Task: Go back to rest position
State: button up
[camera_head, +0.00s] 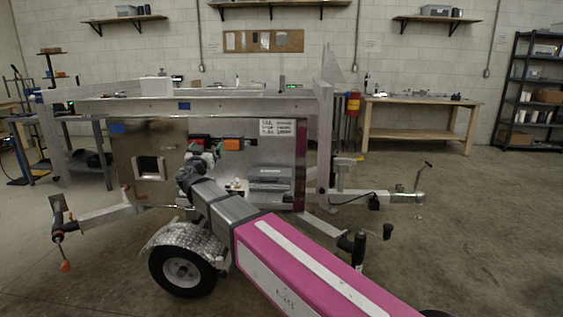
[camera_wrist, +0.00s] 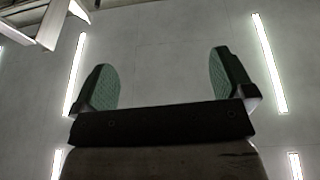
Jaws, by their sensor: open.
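In the wrist view, my gripper (camera_wrist: 162,78) is open, with its two green-padded fingers wide apart and nothing between them. Behind the fingers is the grey ceiling with bright light strips, so the gripper faces upward. In the head view my arm runs from the lower right, pink then grey, towards the middle of an aluminium trailer (camera_head: 220,107). Its far end is small and cluttered there, in front of the trailer's side panel, and I cannot make out the fingers or whether anything touches the panel.
A trailer wheel (camera_head: 183,272) stands under a metal fender (camera_head: 188,240) below my arm. A wooden workbench (camera_head: 418,103) and dark shelving (camera_head: 530,92) stand at the back right. A wall shelf (camera_head: 280,4) hangs above. The concrete floor at right is mostly clear. A pale structure (camera_wrist: 52,22) shows at the wrist view's upper left.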

jog(key=d+f+m+g+h, duration=0.15)
jog(key=d+f+g, duration=0.45)
jog(key=d+f, duration=0.85)
jog(key=d+f+g+h, duration=0.3)
jog(key=d+f+g, duration=0.3)
jog(key=d+f, duration=0.85)
jog(key=s+d+f+n+g+y, duration=0.1)
jog(key=s+d+f+g+y, duration=0.2)
jog(key=s+d+f, duration=0.4)
jog(key=s+d+f+n+g+y, duration=0.1)
jog(key=s+d+f+g+y, duration=0.3)
jog(key=s+d, duration=0.6)
notch_tip(320, 180, down, 3)
jog(key=s+g, duration=0.2)
jog(key=shift+s+d+n+g, duration=0.15)
jog(key=shift+d+n+g, duration=0.15)
jog(key=shift+d+n, duration=0.05)
